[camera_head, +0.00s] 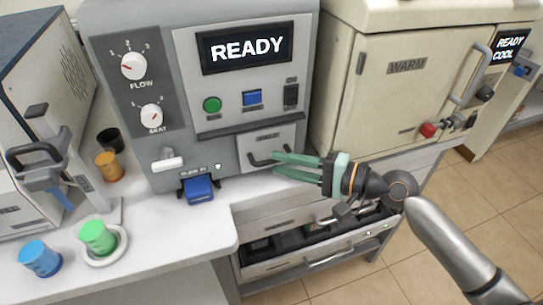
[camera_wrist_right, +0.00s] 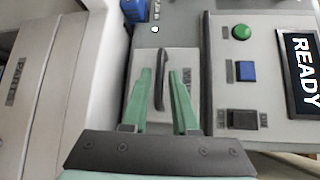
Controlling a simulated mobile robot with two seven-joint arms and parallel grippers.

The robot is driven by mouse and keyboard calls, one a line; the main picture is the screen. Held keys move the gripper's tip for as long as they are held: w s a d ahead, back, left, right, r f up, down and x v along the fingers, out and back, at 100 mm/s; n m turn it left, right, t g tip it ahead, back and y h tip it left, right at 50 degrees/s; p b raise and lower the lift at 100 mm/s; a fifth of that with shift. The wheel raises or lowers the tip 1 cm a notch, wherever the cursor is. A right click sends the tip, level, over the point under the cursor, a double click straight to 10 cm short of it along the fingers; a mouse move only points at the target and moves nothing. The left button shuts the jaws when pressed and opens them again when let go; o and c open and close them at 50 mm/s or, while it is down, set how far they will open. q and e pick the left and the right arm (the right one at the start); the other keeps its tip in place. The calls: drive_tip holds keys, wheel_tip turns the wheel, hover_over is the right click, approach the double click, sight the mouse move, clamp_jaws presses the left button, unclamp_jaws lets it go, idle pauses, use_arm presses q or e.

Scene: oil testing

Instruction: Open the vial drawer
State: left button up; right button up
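A small pale drawer front (camera_head: 285,141) with a dark bar handle (camera_head: 262,160) sits low on the front of the grey READY machine. It looks shut; its label is too small to read. My right gripper (camera_head: 275,163) is at the handle, fingers pointing left toward it. In the right wrist view, the handle (camera_wrist_right: 161,80) stands between the two green fingers of my right gripper (camera_wrist_right: 160,73), with gaps on both sides. The fingers are apart, and I see no clear contact with the handle. The drawer front (camera_wrist_right: 187,62) shows behind them. My left gripper is not in view.
A blue-topped part (camera_head: 198,189) juts out left of the drawer. Below the counter (camera_head: 190,235), a lower drawer (camera_head: 290,265) stands open. A cream WARM oven (camera_head: 385,100) is at the right. Blue (camera_head: 40,258) and green (camera_head: 97,237) cups stand on the left counter.

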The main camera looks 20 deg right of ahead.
sight(275, 162)
drive_tip(key=shift+x, duration=1.65)
clamp_jaws()
